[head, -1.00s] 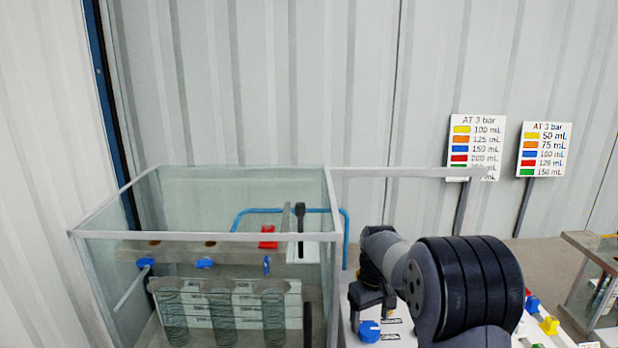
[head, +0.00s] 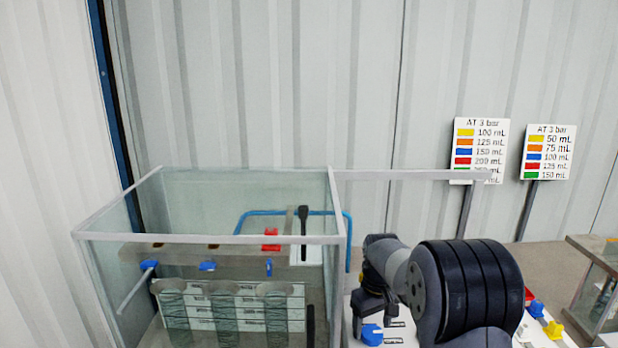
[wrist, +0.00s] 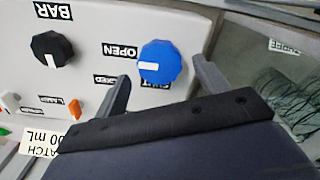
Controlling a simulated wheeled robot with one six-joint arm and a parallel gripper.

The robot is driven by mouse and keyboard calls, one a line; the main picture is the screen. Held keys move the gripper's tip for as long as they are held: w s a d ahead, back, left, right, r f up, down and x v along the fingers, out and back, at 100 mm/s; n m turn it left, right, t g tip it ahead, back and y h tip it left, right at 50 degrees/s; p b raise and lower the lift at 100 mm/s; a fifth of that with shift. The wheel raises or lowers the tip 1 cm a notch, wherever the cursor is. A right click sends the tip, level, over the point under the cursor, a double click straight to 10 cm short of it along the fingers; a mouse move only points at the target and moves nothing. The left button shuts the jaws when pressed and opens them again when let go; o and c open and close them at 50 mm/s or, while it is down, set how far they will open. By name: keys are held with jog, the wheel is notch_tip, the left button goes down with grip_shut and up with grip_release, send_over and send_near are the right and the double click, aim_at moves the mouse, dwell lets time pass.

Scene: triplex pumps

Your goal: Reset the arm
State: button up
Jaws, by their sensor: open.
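My arm rises at the lower right of the head view, and my gripper (head: 371,302) hangs at its left end over the white control panel. In the wrist view my gripper (wrist: 163,92) shows two grey fingers standing apart, with nothing held between them. A blue knob (wrist: 160,62) with a white mark sits on the panel just beyond and between the fingertips, by the labels OPEN and SHUT. The same blue knob (head: 372,334) shows below my gripper in the head view. I cannot tell whether the fingers touch it.
A glass-walled tank (head: 240,239) with cylinders and blue valves stands left of my arm. A black knob (wrist: 52,49) marked BAR is left of the blue knob. Two colour-coded signs (head: 476,150) and (head: 548,152) stand behind. Another glass case (head: 597,285) is at the far right.

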notch_tip(320, 180, up, 9)
notch_tip(320, 180, down, 11)
jog(key=shift+s+r+p, duration=0.1)
jog(key=shift+p, duration=0.2)
jog(key=shift+n, duration=0.4)
jog(key=shift+r+n, duration=0.1)
jog(key=shift+n, duration=0.7)
jog(key=n, duration=0.6)
jog(key=shift+p, duration=0.3)
jog(key=n, duration=0.5)
jog(key=shift+p, duration=0.35)
jog(key=n+p, duration=0.1)
jog(key=n, duration=0.3)
jog(key=shift+s+n, duration=0.1)
jog(key=shift+n, duration=0.2)
jog(key=shift+r, duration=1.35)
jog(key=shift+r, duration=0.1)
